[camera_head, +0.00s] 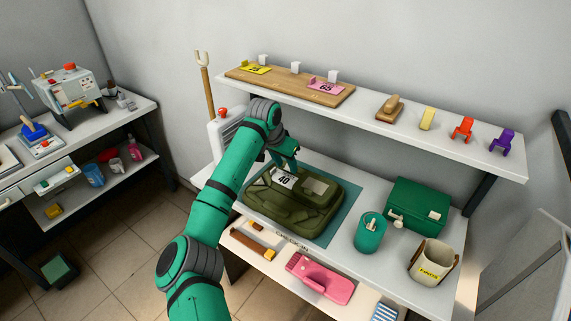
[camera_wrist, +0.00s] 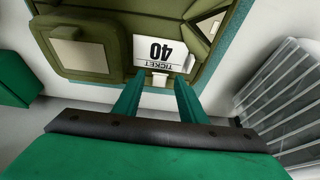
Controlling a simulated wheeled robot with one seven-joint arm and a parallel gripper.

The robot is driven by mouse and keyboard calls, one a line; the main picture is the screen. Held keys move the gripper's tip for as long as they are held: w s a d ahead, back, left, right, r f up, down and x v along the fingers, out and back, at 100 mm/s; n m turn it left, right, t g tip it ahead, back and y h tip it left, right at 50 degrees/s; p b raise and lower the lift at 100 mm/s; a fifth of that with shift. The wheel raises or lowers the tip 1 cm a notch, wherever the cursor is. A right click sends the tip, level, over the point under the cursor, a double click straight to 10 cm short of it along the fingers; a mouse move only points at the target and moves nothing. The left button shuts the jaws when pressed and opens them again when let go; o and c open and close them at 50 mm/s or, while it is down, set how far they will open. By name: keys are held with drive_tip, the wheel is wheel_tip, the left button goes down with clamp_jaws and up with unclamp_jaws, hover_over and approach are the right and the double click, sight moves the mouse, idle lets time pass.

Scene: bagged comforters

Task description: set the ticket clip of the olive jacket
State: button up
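The folded olive jacket (camera_head: 300,207) lies on a teal mat on the counter. A white ticket (camera_head: 284,180) marked 40 lies on its back-left part. In the wrist view the jacket (camera_wrist: 112,18) fills the top, with the ticket (camera_wrist: 160,52) upside down. A small white clip (camera_wrist: 159,78) sits at the ticket's edge. My gripper (camera_head: 289,160) is over the jacket's back edge. In the wrist view my gripper (camera_wrist: 160,84) has its two green fingers apart, one on each side of the clip, with gaps visible. Whether the clip is open or closed I cannot tell.
A shelf (camera_head: 370,122) runs above the counter's back, holding a wooden board (camera_head: 290,85) with yellow and pink tickets. A green box (camera_head: 417,204), teal canister (camera_head: 370,232) and beige bin (camera_head: 433,259) stand right of the jacket. A ribbed pale object (camera_wrist: 283,92) is close beside my gripper.

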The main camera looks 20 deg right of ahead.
clamp_jaws()
drive_tip(key=shift+w+d+r+g+y, duration=0.1)
drive_tip(key=shift+w+d+g+y, duration=0.2)
drive_tip(key=shift+g+y, duration=0.25)
unclamp_jaws()
drive_tip(key=shift+s, duration=0.1)
drive_tip(key=shift+r, duration=0.1)
drive_tip(key=v, duration=1)
drive_tip(key=shift+r, duration=0.25)
drive_tip(key=shift+s, duration=0.1)
